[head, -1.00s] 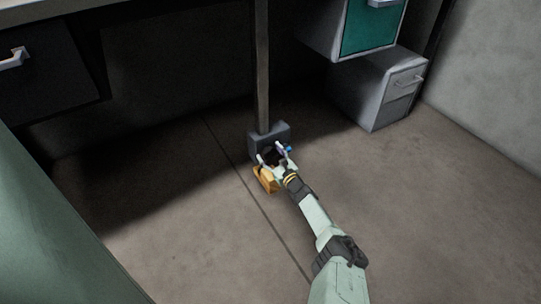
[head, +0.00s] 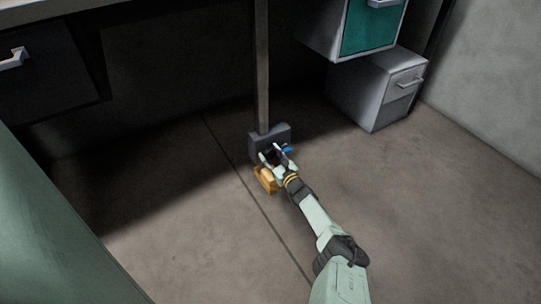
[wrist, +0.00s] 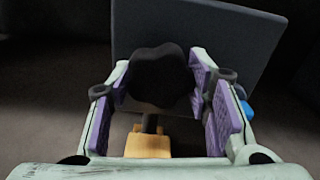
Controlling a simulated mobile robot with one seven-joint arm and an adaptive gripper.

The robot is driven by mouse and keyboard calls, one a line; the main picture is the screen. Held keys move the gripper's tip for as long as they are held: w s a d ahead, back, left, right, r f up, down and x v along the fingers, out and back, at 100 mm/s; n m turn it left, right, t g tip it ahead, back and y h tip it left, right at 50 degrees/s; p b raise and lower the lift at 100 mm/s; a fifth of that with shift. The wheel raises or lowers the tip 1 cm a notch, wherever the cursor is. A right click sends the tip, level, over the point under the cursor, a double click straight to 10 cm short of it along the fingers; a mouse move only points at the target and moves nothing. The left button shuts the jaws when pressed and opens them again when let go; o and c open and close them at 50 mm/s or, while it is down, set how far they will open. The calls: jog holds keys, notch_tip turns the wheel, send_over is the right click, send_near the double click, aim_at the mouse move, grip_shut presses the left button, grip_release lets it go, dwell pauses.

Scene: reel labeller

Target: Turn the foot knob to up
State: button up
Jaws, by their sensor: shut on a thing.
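The foot knob (wrist: 160,75) is a dark, lobed knob on the front of a dark grey box (head: 284,133) at the base of a post. My gripper (head: 272,153) reaches down to it from the lower right. In the wrist view the two purple-padded fingers stand on either side of the knob, and my gripper (wrist: 165,85) is shut on it. The knob is mostly hidden by the fingers in the head view. I cannot tell which setting it points to.
An orange block (head: 265,179) sits on the floor in front of the box, just left of my gripper. A small blue part (head: 287,149) shows at the right. A grey drawer unit (head: 375,90) stands at the back right. The floor around is clear.

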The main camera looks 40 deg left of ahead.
jog(key=m, duration=0.2)
jog(key=shift+m+b, duration=0.3)
jog(key=shift+m, duration=0.1)
jog(key=m+b, duration=0.2)
jog(key=m, duration=0.1)
jog(key=shift+f+m, duration=0.15)
jog(key=shift+m, duration=0.15)
jog(key=m+b, duration=0.2)
jog(key=m, duration=0.1)
jog(key=shift+b, duration=0.35)
jog(key=shift+s+m+b, duration=0.1)
jog(key=shift+m+b, duration=0.9)
jog(key=shift+m, duration=0.2)
jog(key=o, duration=1.2)
jog(key=shift+r, duration=0.2)
